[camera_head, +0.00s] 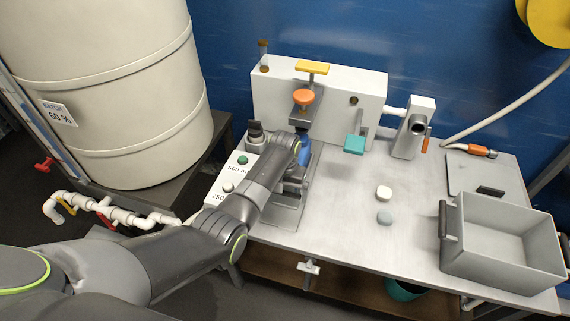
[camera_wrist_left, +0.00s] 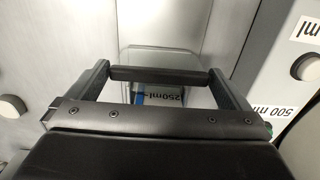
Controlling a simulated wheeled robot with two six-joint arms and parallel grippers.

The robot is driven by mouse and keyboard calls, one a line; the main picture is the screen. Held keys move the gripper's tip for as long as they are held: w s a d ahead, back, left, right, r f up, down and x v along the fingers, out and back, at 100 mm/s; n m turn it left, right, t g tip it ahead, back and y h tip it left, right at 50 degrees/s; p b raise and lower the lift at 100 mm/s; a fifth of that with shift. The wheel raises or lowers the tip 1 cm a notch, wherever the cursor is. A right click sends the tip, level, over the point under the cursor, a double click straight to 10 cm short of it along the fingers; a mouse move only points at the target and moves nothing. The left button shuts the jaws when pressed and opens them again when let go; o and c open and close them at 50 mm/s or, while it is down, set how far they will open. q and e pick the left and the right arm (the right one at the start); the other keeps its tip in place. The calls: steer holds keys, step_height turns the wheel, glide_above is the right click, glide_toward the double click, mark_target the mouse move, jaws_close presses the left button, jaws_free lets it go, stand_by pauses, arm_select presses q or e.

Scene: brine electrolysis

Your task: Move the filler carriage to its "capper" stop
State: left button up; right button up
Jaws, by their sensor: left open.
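My left gripper (camera_head: 293,186) is low over a grey plate or track (camera_head: 282,214) at the front of the white filling station (camera_head: 325,95). In the left wrist view its two fingers (camera_wrist_left: 158,86) are apart, with a dark crossbar (camera_wrist_left: 155,74) spanning the space between them. I cannot tell whether they touch it. Behind the bar, a blue item and a "250ml" label (camera_wrist_left: 172,96) show partly. In the head view a blue part (camera_head: 304,150) shows beside my wrist. The filler carriage is largely hidden by my arm, and no "capper" marking is readable. My right gripper is out of view.
Left of my wrist is a panel with a green button (camera_head: 242,160) and volume labels. An orange knob (camera_head: 303,97), a yellow handle (camera_head: 311,67) and a teal block (camera_head: 354,145) are on the station. A grey bin (camera_head: 498,265) stands right; two small caps (camera_head: 384,193) lie mid-bench.

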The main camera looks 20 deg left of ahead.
arm_select(q)
step_height(320, 180, up, 14)
steer(key=shift+r, duration=0.2)
stand_by(0.5)
